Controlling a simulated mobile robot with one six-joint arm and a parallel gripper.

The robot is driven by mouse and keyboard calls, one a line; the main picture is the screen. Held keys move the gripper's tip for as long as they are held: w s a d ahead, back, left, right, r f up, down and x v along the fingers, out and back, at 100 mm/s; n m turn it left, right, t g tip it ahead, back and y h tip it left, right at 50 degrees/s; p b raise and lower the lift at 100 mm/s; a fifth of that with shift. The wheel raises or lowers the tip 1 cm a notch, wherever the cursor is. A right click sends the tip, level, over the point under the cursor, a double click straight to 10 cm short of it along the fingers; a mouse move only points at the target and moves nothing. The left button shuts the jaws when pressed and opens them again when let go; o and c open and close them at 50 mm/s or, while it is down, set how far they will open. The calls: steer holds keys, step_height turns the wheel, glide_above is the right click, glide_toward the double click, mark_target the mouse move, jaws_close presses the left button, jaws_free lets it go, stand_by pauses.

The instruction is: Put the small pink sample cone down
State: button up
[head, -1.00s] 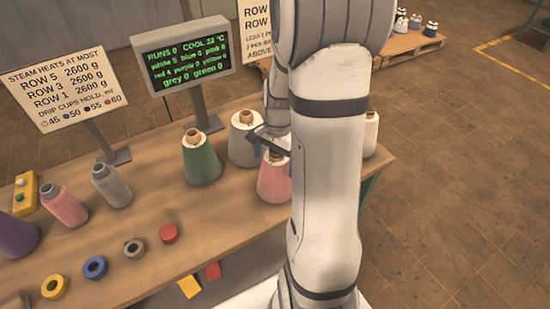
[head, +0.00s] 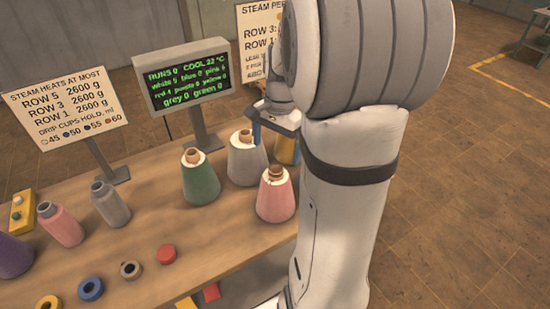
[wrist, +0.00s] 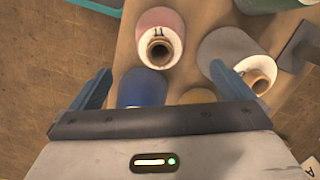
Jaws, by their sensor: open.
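A pink cone (head: 276,200) with a brown core top stands upright on the wooden table (head: 150,225), in front of the grey cone. In the wrist view it (wrist: 164,20) is beyond the fingertips, near the table's edge. My gripper (wrist: 163,80) is open, with its two blue fingers apart and nothing held between them. In the head view my gripper (head: 274,122) is behind the pink cone, partly hidden by my arm, and apart from it.
A grey cone (head: 246,165) and a green cone (head: 200,182) stand to the left. A blue cone (wrist: 142,88) and a yellow cone (wrist: 197,96) are close below my gripper. Bottles and rings occupy the table's left part.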

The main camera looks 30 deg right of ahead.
steer(key=s+a+r+n+t+h, duration=0.1)
steer(key=s+a+r+n+t, duration=0.2)
steer(key=s+a+n, duration=0.9)
steer(key=shift+s+a+r+n, duration=0.25)
steer(key=shift+a+r+n, duration=0.1)
steer(key=shift+a+n, duration=0.2)
